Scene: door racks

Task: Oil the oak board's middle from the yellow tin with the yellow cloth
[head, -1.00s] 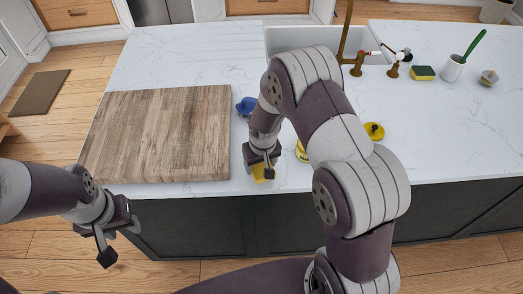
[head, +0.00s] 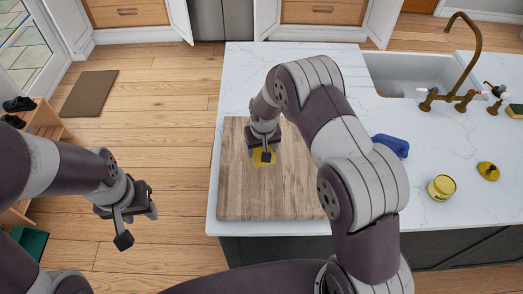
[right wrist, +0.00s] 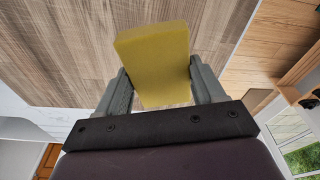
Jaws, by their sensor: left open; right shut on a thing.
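The oak board (head: 250,195) lies flat on the white counter at its left end. My right gripper (head: 263,153) is shut on the yellow cloth (right wrist: 155,62), a folded block between its fingers. The gripper and cloth are over the board, a bit above its middle in the head view; I cannot tell whether the cloth touches the wood. The yellow tin (head: 441,190) stands on the counter to the right, its lid off. A yellow lid (head: 488,171) lies beside it. My left gripper (head: 136,220) is open and empty, over the floor left of the counter.
A blue object (head: 390,146) lies on the counter between my right arm and the tin. The sink (head: 400,72) and brass tap (head: 470,45) are at the back right. A brown mat (head: 90,94) is on the floor at the left.

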